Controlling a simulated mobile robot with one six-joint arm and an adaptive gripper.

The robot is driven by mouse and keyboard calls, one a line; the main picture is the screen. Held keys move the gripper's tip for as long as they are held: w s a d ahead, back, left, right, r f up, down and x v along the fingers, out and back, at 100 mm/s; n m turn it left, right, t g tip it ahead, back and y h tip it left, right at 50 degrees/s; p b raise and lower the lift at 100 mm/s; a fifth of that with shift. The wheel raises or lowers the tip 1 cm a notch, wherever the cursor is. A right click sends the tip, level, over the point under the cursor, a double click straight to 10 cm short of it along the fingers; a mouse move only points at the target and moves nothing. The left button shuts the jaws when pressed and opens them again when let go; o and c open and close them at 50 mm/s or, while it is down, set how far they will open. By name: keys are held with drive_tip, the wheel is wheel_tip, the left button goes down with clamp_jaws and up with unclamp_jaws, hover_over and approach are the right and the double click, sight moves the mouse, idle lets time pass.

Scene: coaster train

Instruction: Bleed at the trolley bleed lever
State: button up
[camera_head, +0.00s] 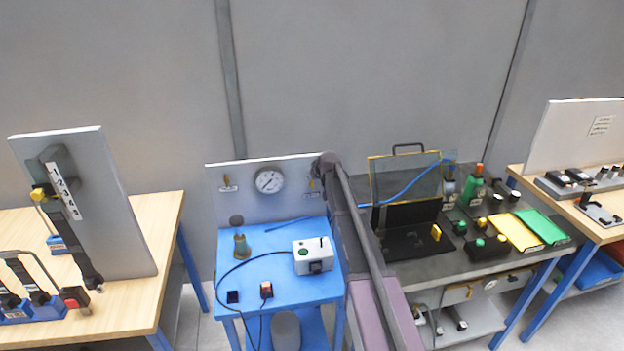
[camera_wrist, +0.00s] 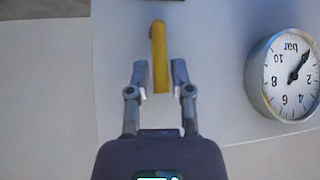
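The trolley's bleed lever is a slim yellow handle (camera_wrist: 160,60) in the wrist view. It stands out against the pale panel (camera_wrist: 215,35). My gripper (camera_wrist: 161,92) is open, with one finger on each side of the handle's near end. A gap shows on the left of the handle; the right finger is very close, and I cannot tell if it touches. The blue trolley (camera_head: 290,290) stands below.
A round bar gauge (camera_wrist: 291,78) is to the right of the handle in the wrist view. A dark bench (camera_head: 400,272) is on the right, a wooden table (camera_head: 125,305) on the left.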

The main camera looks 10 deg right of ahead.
drive_tip(key=shift+o, duration=0.5)
drive_tip(key=shift+w, duration=0.1)
drive_tip(key=s+a+f+g, duration=0.1)
drive_tip(key=s, duration=0.6)
drive_tip(key=s+a+f+g, duration=0.1)
drive_tip(key=s, duration=0.6)
drive_tip(key=s+a+f+g, duration=0.1)
drive_tip(key=s+f, duration=0.1)
drive_tip(key=s, duration=0.5)
drive_tip(key=shift+a+m+g+b, duration=0.25)
drive_tip(key=shift+m+g+b, duration=0.05)
drive_tip(key=shift+b, duration=0.05)
drive_tip(key=s+f+m+g+h, duration=0.1)
drive_tip(key=s+g, duration=0.3)
drive_tip(key=s, duration=2)
drive_tip(key=shift+s+a+f+m+g+h+b, duration=0.3)
drive_tip(key=shift+s+a+f+g+h+b, duration=0.15)
drive_tip(key=shift+f, duration=0.3)
